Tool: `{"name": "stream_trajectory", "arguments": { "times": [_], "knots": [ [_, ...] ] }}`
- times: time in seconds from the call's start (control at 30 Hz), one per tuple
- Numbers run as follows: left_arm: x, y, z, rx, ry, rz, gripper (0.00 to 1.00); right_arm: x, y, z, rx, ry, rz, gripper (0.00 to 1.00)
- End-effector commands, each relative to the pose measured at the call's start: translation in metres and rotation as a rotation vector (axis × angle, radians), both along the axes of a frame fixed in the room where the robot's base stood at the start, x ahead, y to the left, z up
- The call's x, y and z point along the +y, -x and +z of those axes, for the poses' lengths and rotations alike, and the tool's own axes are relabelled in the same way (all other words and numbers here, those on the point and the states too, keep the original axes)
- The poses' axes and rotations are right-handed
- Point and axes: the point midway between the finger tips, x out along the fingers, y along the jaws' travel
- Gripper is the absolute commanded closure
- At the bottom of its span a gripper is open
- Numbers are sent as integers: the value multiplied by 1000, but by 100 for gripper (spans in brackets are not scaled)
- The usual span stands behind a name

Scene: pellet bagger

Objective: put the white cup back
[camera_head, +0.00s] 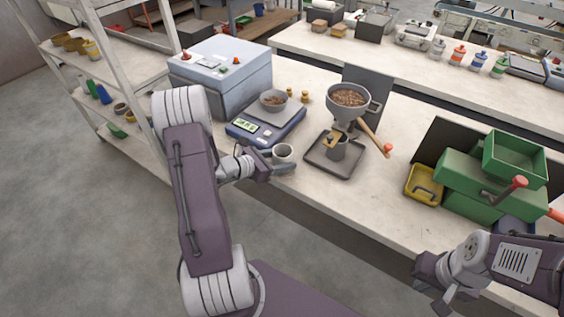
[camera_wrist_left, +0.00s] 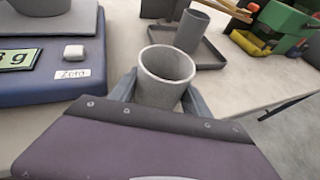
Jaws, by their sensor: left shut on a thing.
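The cup (camera_head: 284,150), pale grey-white and empty inside, is upright between the fingers of my left gripper (camera_head: 281,163). The left wrist view shows the cup (camera_wrist_left: 165,75) with a finger of the left gripper (camera_wrist_left: 160,92) on each side, shut on it. It is near the front edge of the bench, in front of the scale (camera_head: 266,125); whether its base touches the bench is hidden. My right gripper (camera_head: 436,295) is at the lower right, empty, its fingers apart. A darker grey cup (camera_head: 337,148) stands on the tray (camera_head: 322,165) below the hopper.
The hopper (camera_head: 348,102) holds brown pellets, and a wooden handle with a red end sticks out beside it. A grey bowl (camera_head: 273,103) sits on the scale. Green bins (camera_head: 470,178) and a yellow bin (camera_head: 424,190) stand at the right. Bare bench lies between tray and bins.

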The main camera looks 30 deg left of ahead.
Motion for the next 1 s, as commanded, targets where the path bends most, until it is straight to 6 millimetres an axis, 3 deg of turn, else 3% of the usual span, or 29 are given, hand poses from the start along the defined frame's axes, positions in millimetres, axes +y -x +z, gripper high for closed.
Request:
{"name": "stream_trajectory", "arguments": {
  "times": [0.4, 0.43, 0.5, 0.87, 1.0],
  "knots": [
    [0, 0, -10, -2, -2, 0, 89, 0, 0, -6, 0, 0, 0, 100],
    [0, 0, -10, -2, -1, -1, 42, 0, 0, -5, 0, 0, 0, 100],
    [0, 0, -9, -2, -1, -1, 23, 0, 0, -4, 0, 0, 0, 100],
    [0, 0, -3, -2, -1, -1, 23, 0, 0, 1, 0, 0, 0, 100],
    [10, 15, 3, -3, -2, 4, 23, 0, 0, 0, 0, 0, 0, 100]
  ]
}}
